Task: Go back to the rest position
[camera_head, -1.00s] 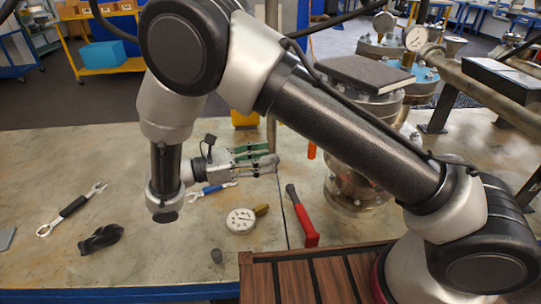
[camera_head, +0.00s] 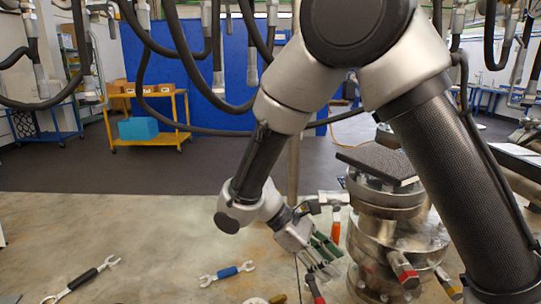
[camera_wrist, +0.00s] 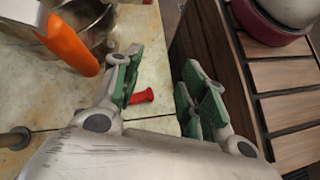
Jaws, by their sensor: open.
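My gripper (camera_head: 322,258) is open and empty, above the table (camera_head: 150,225) just left of a metal flanged vessel (camera_head: 395,232). Its green-padded fingers point down and to the right in the head view. In the wrist view the two fingers of my gripper (camera_wrist: 160,80) stand apart with nothing between them. A red handle (camera_wrist: 142,97) shows past the fingers on the tabletop. My arm hides part of the vessel's surroundings.
A black-handled wrench (camera_head: 83,278) and a blue-handled wrench (camera_head: 228,272) lie on the table. An orange handle (camera_wrist: 70,45) is near the vessel. A slatted brown surface (camera_wrist: 265,85) lies right of the fingers. A dark block (camera_head: 378,162) rests on the vessel.

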